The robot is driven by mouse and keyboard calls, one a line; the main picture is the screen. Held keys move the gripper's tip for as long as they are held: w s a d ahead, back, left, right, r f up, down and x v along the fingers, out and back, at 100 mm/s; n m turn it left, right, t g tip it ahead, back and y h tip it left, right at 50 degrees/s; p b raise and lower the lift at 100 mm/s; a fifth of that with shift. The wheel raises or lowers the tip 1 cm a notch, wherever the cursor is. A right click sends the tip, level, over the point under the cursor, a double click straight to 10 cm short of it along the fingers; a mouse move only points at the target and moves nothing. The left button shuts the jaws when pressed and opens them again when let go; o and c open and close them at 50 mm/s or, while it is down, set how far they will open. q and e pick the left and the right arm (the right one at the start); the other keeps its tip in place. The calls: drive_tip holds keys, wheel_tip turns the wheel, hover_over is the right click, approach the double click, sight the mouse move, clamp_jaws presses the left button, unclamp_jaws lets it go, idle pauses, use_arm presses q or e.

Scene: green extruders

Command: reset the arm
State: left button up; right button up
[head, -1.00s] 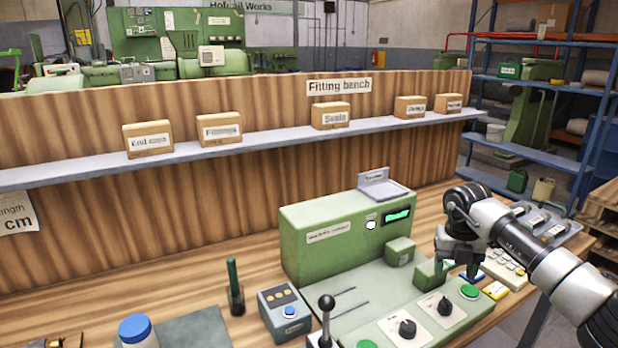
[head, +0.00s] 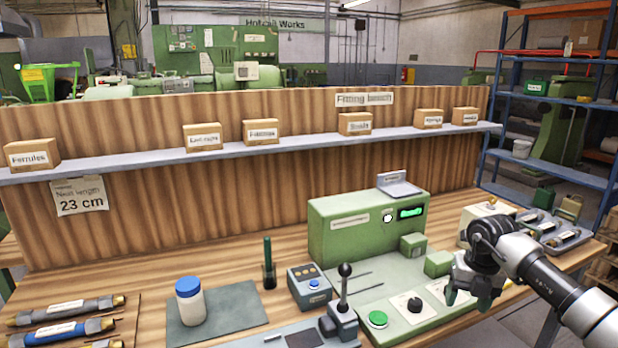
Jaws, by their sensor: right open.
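My right arm comes in from the right in the head view. The fingers are dark, spread and empty, pointing down. I cannot tell whether the fingertips touch the panel. The gripper hides part of the panel's right end. My left gripper is not in the view.
A black-knobbed lever (head: 343,292), a small blue-button box (head: 309,287) and a white jar with blue lid (head: 190,300) stand left of the machine. Hoses (head: 66,308) lie at far left. A shelf (head: 100,162) holds labelled boxes. The bench between hoses and back panel is clear.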

drive_tip(key=s+a+f+n+t+y, duration=0.15)
drive_tip(key=a+y, duration=0.25)
drive_tip(key=a, duration=0.5)
drive_tip(key=a+f+n+y, duration=0.1)
drive_tip(key=a+f+y, duration=0.25)
drive_tip(key=a, duration=0.55)
drive_tip(key=s+a+r+m+t+y, duration=0.5)
drive_tip(key=a+r+m+t+y, duration=0.25)
drive_tip(key=a+t, duration=0.2)
drive_tip(key=s+d+f+m+t+h, duration=0.2)
drive_tip(key=s+d+f+m+h, duration=0.3)
drive_tip(key=m+h, duration=0.45)
drive_tip(key=s+d+f+m+t+h, duration=0.3)
drive_tip(key=d+m+h, duration=0.35)
drive_tip(key=m, duration=0.65)
drive_tip(key=s+d+f+m+g, duration=0.2)
drive_tip(key=s+f+g, duration=0.4)
drive_tip(key=s, duration=0.5)
drive_tip(key=s+d+f+m+g, duration=0.2)
drive_tip(key=s+f+g, duration=0.4)
drive_tip(key=s, duration=0.5)
wheel_tip(320, 180, down, 23)
drive_tip(key=g, duration=0.2)
drive_tip(key=s+d+f+g, duration=0.1)
drive_tip(key=s+d+f, duration=0.1)
drive_tip(key=s+f, duration=1.5)
drive_tip(key=shift+s+d+f+n+g, duration=0.2)
drive_tip(key=shift+f+n+g, duration=0.1)
drive_tip(key=shift+f+n, duration=0.15)
